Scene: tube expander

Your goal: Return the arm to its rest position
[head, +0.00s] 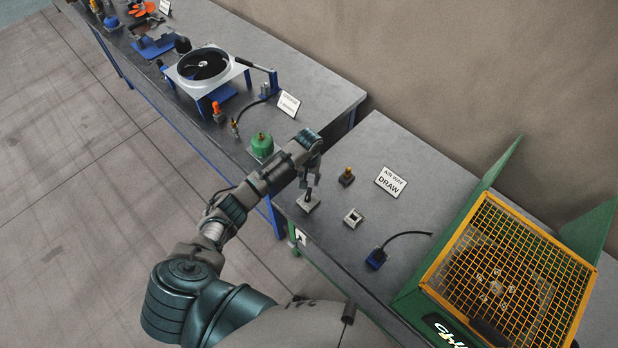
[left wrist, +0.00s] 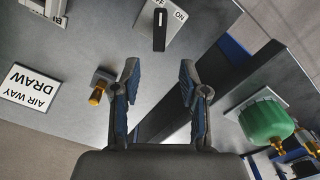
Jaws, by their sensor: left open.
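My left arm (head: 240,205) reaches from the bottom of the head view to the left end of the right-hand table. My left gripper (head: 311,182) points down there, close by a small light plate with a dark lever (head: 308,202). In the left wrist view my left gripper (left wrist: 157,72) has its two blue-padded fingers spread, with nothing between them. The lever (left wrist: 160,30) and its plate marked ON lie beyond the fingertips. Whether gripper and lever touch is hard to tell. My right gripper is in neither view.
A brass fitting (head: 346,177), a grey block (head: 353,217), an AIR WAY DRAW sign (head: 391,182) and a blue part with a cable (head: 377,258) are on this table. An orange mesh machine (head: 505,275) stands right. A green canister (head: 262,145) is on the left-hand table.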

